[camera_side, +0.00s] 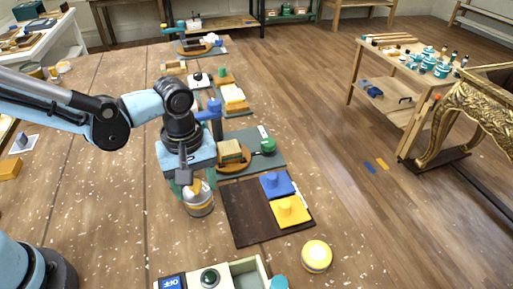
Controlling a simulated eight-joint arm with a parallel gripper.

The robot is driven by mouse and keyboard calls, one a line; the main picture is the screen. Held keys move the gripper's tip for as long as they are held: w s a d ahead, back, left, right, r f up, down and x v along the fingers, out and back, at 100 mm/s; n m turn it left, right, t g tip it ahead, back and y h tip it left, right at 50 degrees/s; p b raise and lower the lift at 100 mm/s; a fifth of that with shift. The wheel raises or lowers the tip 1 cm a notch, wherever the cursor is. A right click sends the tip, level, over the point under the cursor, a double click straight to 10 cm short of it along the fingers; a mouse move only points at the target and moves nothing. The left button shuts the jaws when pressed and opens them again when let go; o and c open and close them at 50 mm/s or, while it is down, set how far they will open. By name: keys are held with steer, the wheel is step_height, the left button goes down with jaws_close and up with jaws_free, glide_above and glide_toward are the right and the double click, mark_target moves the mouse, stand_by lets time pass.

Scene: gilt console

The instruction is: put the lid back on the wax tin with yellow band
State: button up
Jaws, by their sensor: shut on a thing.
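My gripper (190,186) points down at the left of the dark board, with its teal fingers shut on what looks like the lid, a small piece with a yellowish part (195,186). Directly below is a round metallic tin (199,204) with a yellowish band, standing on the wooden table. The fingers and wrist hide part of the lid and the tin's top. I cannot tell whether the lid touches the tin's rim.
A pale open box (240,272) stands at the front. The table left of my gripper is mostly clear.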

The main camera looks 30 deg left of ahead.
steer(key=o, duration=1.3)
steer(key=shift+r, duration=3.5)
steer(key=shift+c, duration=0.4)
jaws_close()
steer(key=shift+f, duration=0.1)
